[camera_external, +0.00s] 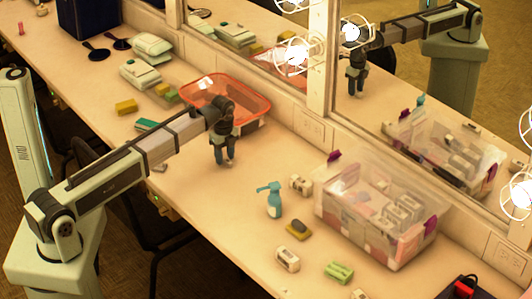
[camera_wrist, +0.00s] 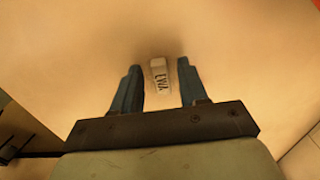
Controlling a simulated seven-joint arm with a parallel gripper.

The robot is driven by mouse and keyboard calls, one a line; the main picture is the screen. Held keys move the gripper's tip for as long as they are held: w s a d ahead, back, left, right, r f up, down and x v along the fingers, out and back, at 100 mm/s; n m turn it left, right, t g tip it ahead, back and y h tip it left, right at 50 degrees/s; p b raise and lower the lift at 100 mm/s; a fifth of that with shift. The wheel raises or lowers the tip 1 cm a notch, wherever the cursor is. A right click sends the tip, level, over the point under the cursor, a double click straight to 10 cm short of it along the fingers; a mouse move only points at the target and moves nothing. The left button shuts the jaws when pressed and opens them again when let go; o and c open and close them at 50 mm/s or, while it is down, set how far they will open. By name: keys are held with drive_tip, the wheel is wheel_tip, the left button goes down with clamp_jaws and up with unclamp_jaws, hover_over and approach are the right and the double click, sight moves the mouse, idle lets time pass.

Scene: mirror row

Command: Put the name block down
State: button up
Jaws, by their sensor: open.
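The name block (camera_wrist: 159,77) is small and pale with dark letters on its face. In the wrist view it lies on the tabletop between my gripper's fingers, with a gap on both sides. My gripper (camera_wrist: 158,66) is open around it and does not appear to touch it. In the external view my gripper (camera_external: 224,163) points down at the middle of the counter, in front of the orange bin. The block cannot be made out there.
The orange bin (camera_external: 245,122) stands behind my gripper, near the mirror. A clear box (camera_external: 375,238) of pale blocks, a teal spray bottle (camera_external: 274,204) and a pale block (camera_external: 287,258) are to the right. The counter around my gripper is mostly bare.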

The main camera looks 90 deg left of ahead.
sight(225, 159)
wheel_tip(225, 159, up, 12)
idle(0.6)
drive_tip(key=shift+o, duration=0.5)
drive_tip(key=o, duration=1)
